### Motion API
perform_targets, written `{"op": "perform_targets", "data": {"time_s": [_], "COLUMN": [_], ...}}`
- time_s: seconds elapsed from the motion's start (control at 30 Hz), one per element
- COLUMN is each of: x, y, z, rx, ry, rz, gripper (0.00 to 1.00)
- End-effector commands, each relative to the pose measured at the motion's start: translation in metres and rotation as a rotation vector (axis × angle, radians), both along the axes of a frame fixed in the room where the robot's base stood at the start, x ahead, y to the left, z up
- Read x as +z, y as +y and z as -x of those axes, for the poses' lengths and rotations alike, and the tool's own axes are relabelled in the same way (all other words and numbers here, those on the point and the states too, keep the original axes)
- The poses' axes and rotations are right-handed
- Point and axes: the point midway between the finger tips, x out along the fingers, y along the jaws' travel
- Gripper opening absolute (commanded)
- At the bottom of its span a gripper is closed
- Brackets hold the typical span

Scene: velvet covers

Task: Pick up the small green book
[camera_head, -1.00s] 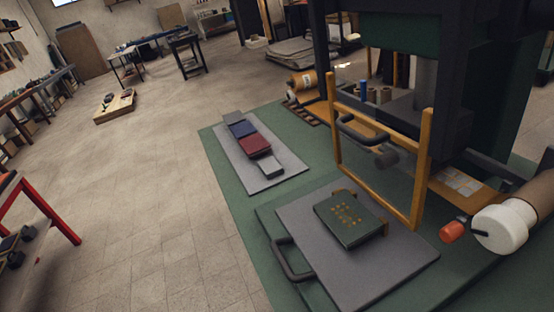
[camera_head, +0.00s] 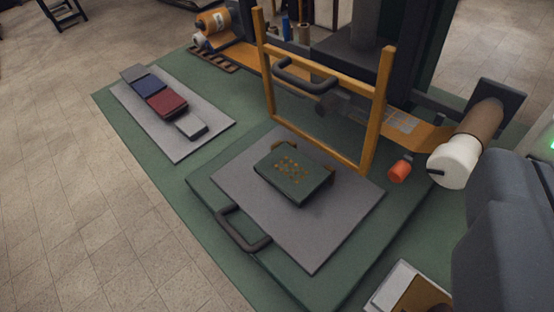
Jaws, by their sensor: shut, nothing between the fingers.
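The small green book (camera_head: 296,190) lies flat on a grey plate (camera_head: 330,240) near the middle of the view. Its dark green cover has a pattern of orange-gold dots. Small orange brackets (camera_head: 329,170) stand at its edges. The fingers of my gripper do not show.
A yellow frame (camera_head: 369,125) with a dark handle stands upright just behind the book. A grey board (camera_head: 190,147) with several coloured blocks lies to the left. An orange object (camera_head: 400,168) and a white-ended roll (camera_head: 455,165) are at right. A large dark grey shape (camera_head: 505,225) fills the right edge.

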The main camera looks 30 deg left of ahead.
Motion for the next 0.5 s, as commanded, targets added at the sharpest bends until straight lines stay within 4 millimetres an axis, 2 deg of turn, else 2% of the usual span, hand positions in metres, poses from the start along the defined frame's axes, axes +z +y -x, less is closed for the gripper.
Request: {"op": "perform_targets", "data": {"time_s": [0.17, 0.27, 0.4, 0.5], "x": [-0.018, -0.044, -0.097, -0.138], "y": [0.020, 0.052, 0.105, 0.140], "z": [-0.030, -0.059, -0.096, -0.111], "rx": [-0.022, -0.057, -0.125, -0.176], "ry": [0.072, 0.145, 0.245, 0.298], "rz": [-0.019, -0.040, -0.063, -0.072], "gripper": [0.00, 0.00, 0.00, 0.00]}}
